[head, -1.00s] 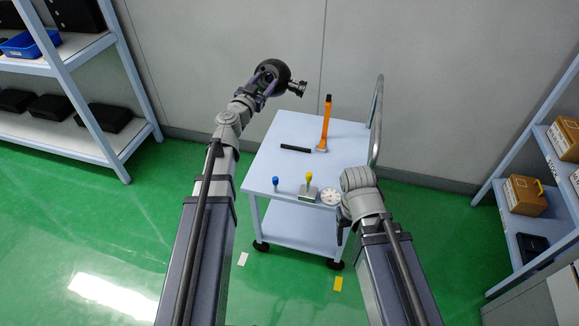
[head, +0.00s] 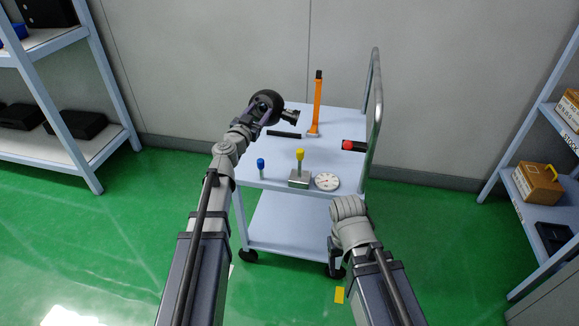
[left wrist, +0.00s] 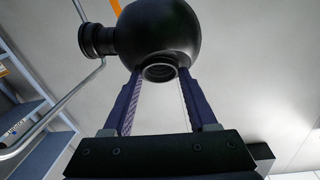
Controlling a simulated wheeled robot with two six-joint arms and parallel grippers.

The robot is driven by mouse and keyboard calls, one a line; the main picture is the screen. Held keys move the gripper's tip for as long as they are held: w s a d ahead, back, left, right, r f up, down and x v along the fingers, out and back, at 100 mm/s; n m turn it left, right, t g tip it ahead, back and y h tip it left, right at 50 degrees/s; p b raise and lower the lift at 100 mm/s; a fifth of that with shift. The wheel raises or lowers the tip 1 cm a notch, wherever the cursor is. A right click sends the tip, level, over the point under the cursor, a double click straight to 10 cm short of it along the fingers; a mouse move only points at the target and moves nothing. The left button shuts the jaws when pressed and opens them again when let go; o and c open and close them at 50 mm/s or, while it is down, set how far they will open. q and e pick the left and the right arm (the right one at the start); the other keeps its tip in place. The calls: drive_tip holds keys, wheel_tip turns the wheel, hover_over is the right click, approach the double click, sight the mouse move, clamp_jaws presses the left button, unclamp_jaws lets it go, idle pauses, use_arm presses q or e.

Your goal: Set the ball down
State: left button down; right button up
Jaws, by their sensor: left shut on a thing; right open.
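The ball is a dark round gimbal camera (head: 267,104) with a short lens barrel to its right. My left gripper (head: 258,112) is shut on it and holds it up by the far left part of the cart top. In the left wrist view the ball (left wrist: 158,32) sits between the two purple fingers, with a round port facing the wrist. I cannot tell its height above the top. My right gripper (head: 337,246) is open, mostly hidden below its grey wrist, at the cart's near right corner.
The pale blue cart (head: 236,163) carries an orange-handled hammer (head: 317,95), a black bar (head: 284,134), a blue-topped peg (head: 261,166), a yellow-knobbed block (head: 299,170), a dial (head: 327,181) and a red-tipped black item (head: 351,146). A metal handle (head: 376,90) rises at right.

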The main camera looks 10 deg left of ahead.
use_arm(q)
wheel_tip(320, 180, down, 11)
drive_tip(key=b, duration=1)
drive_tip(key=shift+f, duration=0.2)
drive_tip(key=shift+f+b, duration=0.65)
drive_tip(key=shift+b, duration=0.15)
drive_tip(key=shift+r, duration=0.1)
drive_tip(key=shift+c, duration=1)
unclamp_jaws()
drive_tip(key=s+a+r+p, duration=0.1)
drive_tip(key=s, duration=1.1)
drive_tip(key=shift+a, duration=0.25)
